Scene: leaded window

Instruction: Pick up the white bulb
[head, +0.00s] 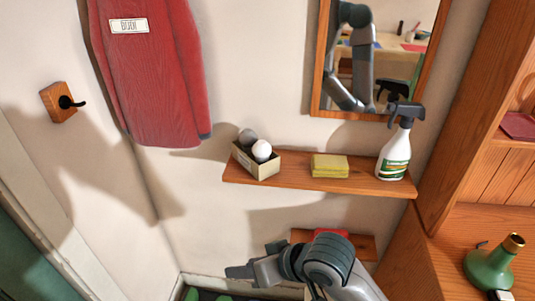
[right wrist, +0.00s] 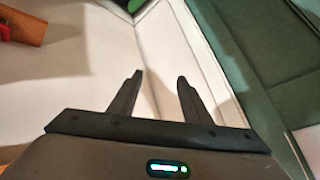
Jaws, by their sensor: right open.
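The white bulb (head: 262,150) sits in a small open cardboard box (head: 258,168) at the left end of the wooden wall shelf. A grey bulb or ball (head: 247,136) lies beside it in the same box. My right gripper (head: 234,271) is low in the head view, well below the shelf and apart from the box. In the right wrist view my right gripper (right wrist: 158,78) is open, with nothing between its fingers; the bulb does not show there. My left gripper is not in view.
The shelf (head: 290,179) also holds a yellow sponge (head: 330,166) and a spray bottle (head: 394,148). A mirror (head: 400,45) hangs above it and a lower wooden ledge (head: 363,246) is below. A red garment (head: 155,75) hangs at left. A green flask (head: 490,268) stands at right.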

